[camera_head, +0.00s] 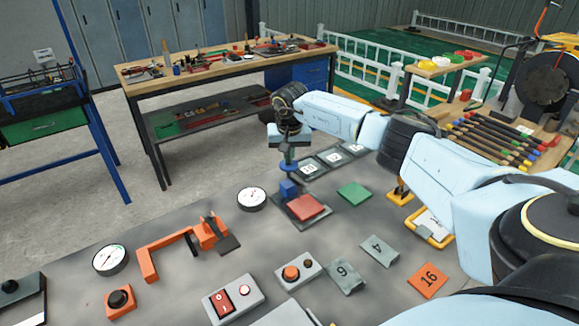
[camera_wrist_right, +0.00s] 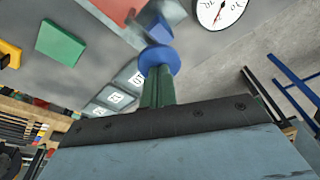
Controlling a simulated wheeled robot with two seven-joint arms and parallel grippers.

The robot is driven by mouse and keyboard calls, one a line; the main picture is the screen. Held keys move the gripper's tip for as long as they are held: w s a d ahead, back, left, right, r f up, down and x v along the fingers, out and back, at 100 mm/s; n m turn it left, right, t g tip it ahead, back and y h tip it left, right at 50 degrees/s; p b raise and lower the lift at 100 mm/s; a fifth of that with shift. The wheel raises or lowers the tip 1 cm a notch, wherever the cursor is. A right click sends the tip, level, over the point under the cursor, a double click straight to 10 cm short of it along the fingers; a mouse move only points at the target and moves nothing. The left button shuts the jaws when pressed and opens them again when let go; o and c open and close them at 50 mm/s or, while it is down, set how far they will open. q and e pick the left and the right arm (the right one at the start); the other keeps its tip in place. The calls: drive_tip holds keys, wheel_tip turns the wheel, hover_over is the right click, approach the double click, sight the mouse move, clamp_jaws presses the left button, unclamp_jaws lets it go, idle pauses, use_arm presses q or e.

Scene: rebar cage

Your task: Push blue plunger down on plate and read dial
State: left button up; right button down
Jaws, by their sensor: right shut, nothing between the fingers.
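The blue plunger (camera_head: 289,168) has a round blue top above a blue block (camera_head: 289,188), at the back edge of a dark plate that bears a red pad (camera_head: 306,207). My right gripper (camera_head: 289,157) points down over the round top, shut and empty. In the right wrist view its green fingers (camera_wrist_right: 158,85) meet the round blue top (camera_wrist_right: 159,57); whether they press it I cannot tell. The white dial (camera_head: 251,199) lies left of the plunger. It is partly cut off in the wrist view (camera_wrist_right: 219,11); its reading is unclear. My left gripper is not in view.
A second dial (camera_head: 109,260) lies at the front left, near an orange clamp (camera_head: 180,250). A green plate (camera_head: 354,194) lies right of the plunger. Button boxes (camera_head: 233,297) and numbered tiles (camera_head: 428,281) stand in front.

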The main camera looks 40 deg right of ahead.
drive_tip(key=shift+f+b, duration=0.35)
drive_tip(key=shift+f, duration=0.25)
drive_tip(key=shift+r, duration=0.15)
drive_tip(key=shift+r+p, duration=2.45)
drive_tip(key=shift+r, duration=1)
